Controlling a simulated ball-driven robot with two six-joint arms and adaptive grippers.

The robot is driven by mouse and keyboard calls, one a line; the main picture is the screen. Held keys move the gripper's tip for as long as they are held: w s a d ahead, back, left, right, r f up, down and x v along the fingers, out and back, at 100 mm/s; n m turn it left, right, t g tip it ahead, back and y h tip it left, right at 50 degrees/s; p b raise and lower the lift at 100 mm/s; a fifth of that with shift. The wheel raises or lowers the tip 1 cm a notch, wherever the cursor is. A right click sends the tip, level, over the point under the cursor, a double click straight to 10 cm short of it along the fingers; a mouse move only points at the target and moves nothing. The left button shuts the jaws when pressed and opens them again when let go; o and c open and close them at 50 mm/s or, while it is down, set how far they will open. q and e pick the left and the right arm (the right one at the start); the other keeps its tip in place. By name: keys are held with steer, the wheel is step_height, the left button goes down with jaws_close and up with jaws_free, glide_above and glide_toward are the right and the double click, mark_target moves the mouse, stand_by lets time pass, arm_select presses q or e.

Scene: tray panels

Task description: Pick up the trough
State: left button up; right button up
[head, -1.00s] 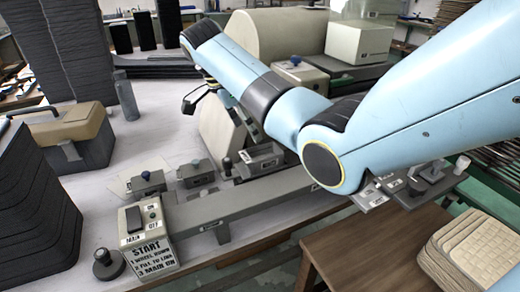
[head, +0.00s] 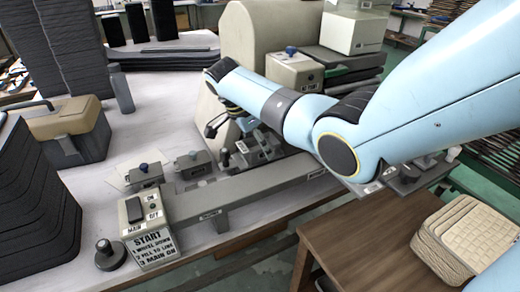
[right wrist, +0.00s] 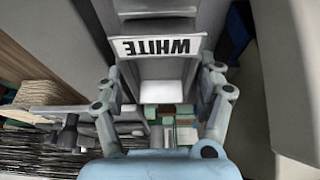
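My right gripper (head: 224,122) hangs beside the large beige rounded housing, above the far end of the grey machine. In the right wrist view its two fingers (right wrist: 160,88) stand wide apart. A grey part (right wrist: 158,68) with an upside-down "WHITE" label lies in line with the gap between them. I cannot tell whether the fingers touch it, or whether it is the trough. No part in the head view can be surely told as the trough; my right arm hides some of the machine. My left gripper is not in view.
A tan-lidded case (head: 68,118) and stacks of dark sheets (head: 30,205) stand at the left. A brown table (head: 375,235) holds woven pale sheets (head: 470,238).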

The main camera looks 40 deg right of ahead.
steer(key=c, duration=1.1)
steer(key=shift+c, duration=0.3)
steer(key=shift+r, duration=0.1)
